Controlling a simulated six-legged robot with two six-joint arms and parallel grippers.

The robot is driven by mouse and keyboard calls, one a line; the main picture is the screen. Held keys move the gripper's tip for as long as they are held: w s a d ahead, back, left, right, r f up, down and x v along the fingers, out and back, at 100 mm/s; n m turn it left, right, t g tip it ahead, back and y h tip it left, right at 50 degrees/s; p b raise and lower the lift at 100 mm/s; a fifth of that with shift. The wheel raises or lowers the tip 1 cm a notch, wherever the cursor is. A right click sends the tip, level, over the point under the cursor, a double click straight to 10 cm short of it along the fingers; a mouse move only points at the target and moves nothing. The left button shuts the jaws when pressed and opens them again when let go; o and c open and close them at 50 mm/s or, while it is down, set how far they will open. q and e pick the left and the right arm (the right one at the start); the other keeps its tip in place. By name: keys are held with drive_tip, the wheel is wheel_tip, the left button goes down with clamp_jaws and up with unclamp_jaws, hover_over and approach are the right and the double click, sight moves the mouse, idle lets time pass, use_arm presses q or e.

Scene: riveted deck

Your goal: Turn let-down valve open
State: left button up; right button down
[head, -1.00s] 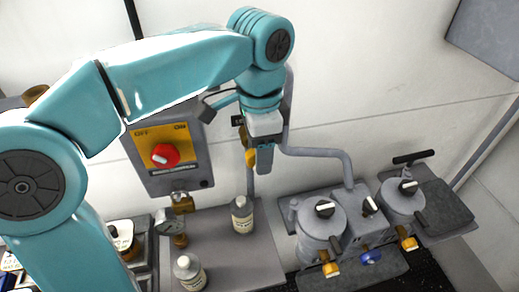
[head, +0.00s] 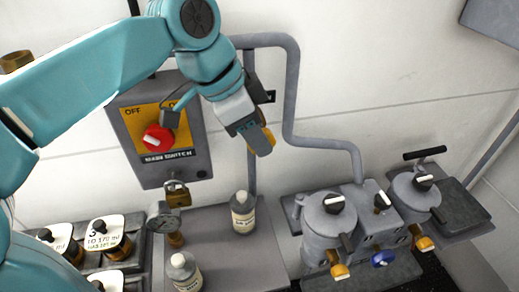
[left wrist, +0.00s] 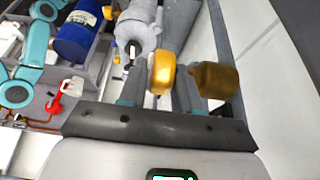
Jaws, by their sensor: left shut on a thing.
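My left gripper (head: 258,132) is in front of the white wall, right of the switch box, tilted down and to the right. It is shut on a yellow-brass piece (head: 267,141). In the left wrist view a yellow rounded part (left wrist: 162,72) sits between the fingers, with a brass block (left wrist: 216,80) beside the right one. I cannot tell what the piece is. The grey twin-vessel unit (head: 330,222) stands apart, lower right, with black-and-white knobs, yellow knobs (head: 340,271) (head: 424,243) and a blue knob (head: 383,258). No label shows which valve is the let-down valve. My right gripper is out of view.
The main switch box (head: 155,130) with a red knob is on the wall. A brass padlock-like piece (head: 177,194) and a gauge (head: 162,217) are below it. Two bottles (head: 243,212) (head: 185,270) stand on the grey bench. A grey pipe (head: 290,100) runs down the wall behind my gripper.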

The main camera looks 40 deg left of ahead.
use_arm(q)
drive_tip(key=shift+f, duration=0.1)
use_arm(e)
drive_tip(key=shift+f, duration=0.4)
use_arm(q)
drive_tip(key=o, duration=1)
drive_tip(key=shift+c, duration=0.2)
drive_tip(key=shift+s, duration=0.1)
drive_tip(key=p+v, duration=0.3)
drive_tip(key=v, duration=1.3)
drive_tip(key=shift+s+a+p, duration=0.3)
drive_tip(key=shift+a+p, duration=0.05)
drive_tip(key=shift+p, duration=0.05)
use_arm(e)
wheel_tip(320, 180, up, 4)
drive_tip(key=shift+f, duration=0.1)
